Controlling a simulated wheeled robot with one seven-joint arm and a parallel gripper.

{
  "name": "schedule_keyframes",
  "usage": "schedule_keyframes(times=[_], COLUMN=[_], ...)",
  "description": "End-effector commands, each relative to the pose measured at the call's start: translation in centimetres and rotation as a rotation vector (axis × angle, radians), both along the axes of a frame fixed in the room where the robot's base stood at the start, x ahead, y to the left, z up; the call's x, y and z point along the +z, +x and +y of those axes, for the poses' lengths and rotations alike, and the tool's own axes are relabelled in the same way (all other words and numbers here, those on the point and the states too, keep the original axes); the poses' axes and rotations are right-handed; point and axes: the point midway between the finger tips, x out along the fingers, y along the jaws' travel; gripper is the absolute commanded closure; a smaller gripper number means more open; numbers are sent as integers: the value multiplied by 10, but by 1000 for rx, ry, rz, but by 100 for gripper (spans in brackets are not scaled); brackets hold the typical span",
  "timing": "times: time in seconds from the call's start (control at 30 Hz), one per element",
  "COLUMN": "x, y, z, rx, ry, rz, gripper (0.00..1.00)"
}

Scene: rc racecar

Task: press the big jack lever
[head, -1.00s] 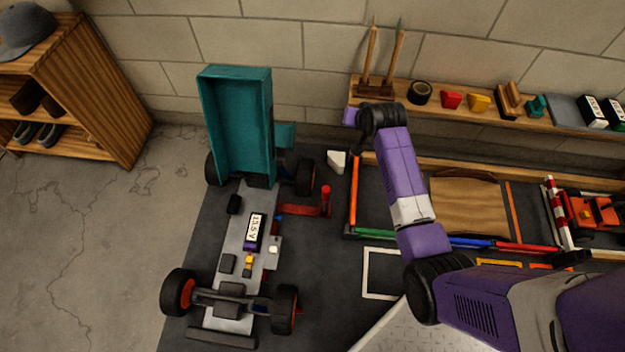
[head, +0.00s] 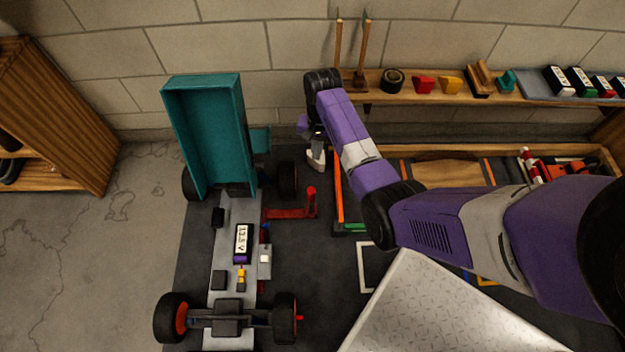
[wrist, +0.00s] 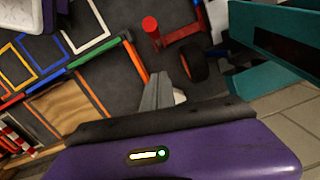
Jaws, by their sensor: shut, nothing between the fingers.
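The red jack lever (head: 311,196) stands up from a red bar at the right side of the car (head: 222,290), near its rear wheel. In the wrist view its round red top (wrist: 150,24) is seen from above, with the red bar running right toward a black wheel. My gripper (head: 317,148) hangs above the floor, up-picture from the lever and to the right of the rear wheel. In the wrist view its grey fingers (wrist: 158,80) are together, apart from the lever, with nothing between them. A white block shows partly behind them.
The car's teal body panel (head: 205,130) stands raised at its rear. An orange-edged bay (head: 338,185) lies right of the lever. A wall shelf (head: 425,98) holds blocks and tape above. A metal plate (head: 420,310) is at the bottom. A wooden cabinet (head: 50,115) stands left.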

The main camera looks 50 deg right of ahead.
Motion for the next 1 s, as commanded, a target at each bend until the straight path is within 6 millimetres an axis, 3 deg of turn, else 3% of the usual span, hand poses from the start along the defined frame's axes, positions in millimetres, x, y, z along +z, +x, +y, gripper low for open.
schedule_keyframes(times=[0.17, 0.7, 1.0], x=[-13, -107, -106], y=[0, -1, -16], z=[1, 9, 39], rx=[1, 1, 3], ry=[0, 0, -2], rz=[1, 0, -1], gripper=[100, 100, 100])
